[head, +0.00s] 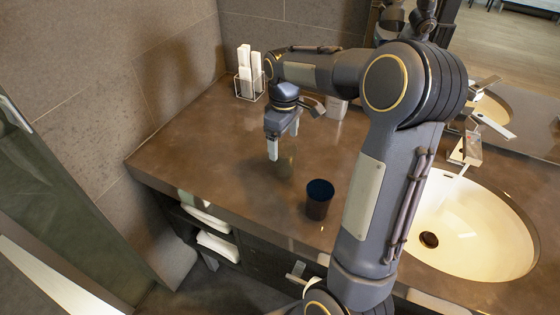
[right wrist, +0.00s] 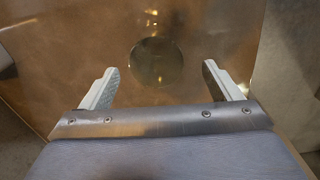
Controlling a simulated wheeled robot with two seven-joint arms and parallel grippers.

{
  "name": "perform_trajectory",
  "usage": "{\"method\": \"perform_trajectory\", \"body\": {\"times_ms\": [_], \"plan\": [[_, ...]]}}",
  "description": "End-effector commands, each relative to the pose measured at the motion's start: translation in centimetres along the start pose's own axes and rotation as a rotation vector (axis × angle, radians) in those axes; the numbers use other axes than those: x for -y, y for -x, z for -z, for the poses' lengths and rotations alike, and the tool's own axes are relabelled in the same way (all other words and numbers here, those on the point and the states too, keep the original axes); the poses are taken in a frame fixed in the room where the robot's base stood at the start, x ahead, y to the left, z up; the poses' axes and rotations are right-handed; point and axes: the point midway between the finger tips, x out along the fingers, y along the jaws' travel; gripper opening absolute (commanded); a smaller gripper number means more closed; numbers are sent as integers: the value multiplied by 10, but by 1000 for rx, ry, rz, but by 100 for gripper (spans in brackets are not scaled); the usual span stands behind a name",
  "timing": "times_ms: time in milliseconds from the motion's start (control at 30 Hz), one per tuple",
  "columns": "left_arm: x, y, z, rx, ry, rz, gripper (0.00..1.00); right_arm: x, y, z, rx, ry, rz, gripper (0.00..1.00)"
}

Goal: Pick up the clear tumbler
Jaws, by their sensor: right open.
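The clear tumbler (head: 287,162) stands on the brown vanity counter and is faint against it. In the right wrist view it shows as a dark round outline (right wrist: 156,62), just beyond the fingertips and between their lines. My right gripper (head: 283,143) points down above the counter, right by the tumbler in the head view. In the right wrist view its fingers (right wrist: 160,70) are wide apart with nothing between them. I cannot tell the exact height gap. My left gripper is not in view.
A dark blue cup (head: 319,199) stands near the front of the counter (head: 220,165). A wire holder with white items (head: 249,75) is at the back left. A white sink (head: 470,225) is at the right. The counter's left part is clear.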

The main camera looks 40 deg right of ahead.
Motion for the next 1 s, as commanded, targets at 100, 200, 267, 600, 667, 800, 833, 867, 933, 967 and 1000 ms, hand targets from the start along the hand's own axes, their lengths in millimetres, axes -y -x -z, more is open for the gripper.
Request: {"method": "perform_trajectory", "body": {"times_ms": [100, 200, 267, 600, 667, 800, 833, 867, 933, 967, 1000], "plan": [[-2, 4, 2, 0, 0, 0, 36, -3, -18, -2, 4, -1, 3, 84], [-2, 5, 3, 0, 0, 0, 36, -4, -33, -2, 4, -1, 3, 84], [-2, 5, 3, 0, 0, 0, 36, -4, -39, -2, 2, -1, 3, 84], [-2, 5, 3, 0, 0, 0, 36, -4, -45, -1, -1, -1, 1, 80], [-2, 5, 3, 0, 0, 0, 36, -4, -45, -1, -1, -1, 1, 72], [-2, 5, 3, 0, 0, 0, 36, -4, -45, -1, -1, -1, 1, 54], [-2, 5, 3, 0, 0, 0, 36, -4, -45, -1, -1, -1, 1, 50], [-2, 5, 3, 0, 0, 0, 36, -4, -44, -1, -1, -1, 1, 46], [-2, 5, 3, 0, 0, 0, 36, -4, -44, -1, -1, -1, 1, 37], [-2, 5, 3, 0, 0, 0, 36, -4, -44, -1, -1, -1, 1, 33], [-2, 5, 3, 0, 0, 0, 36, -4, -44, -1, -1, -1, 1, 28]]}}
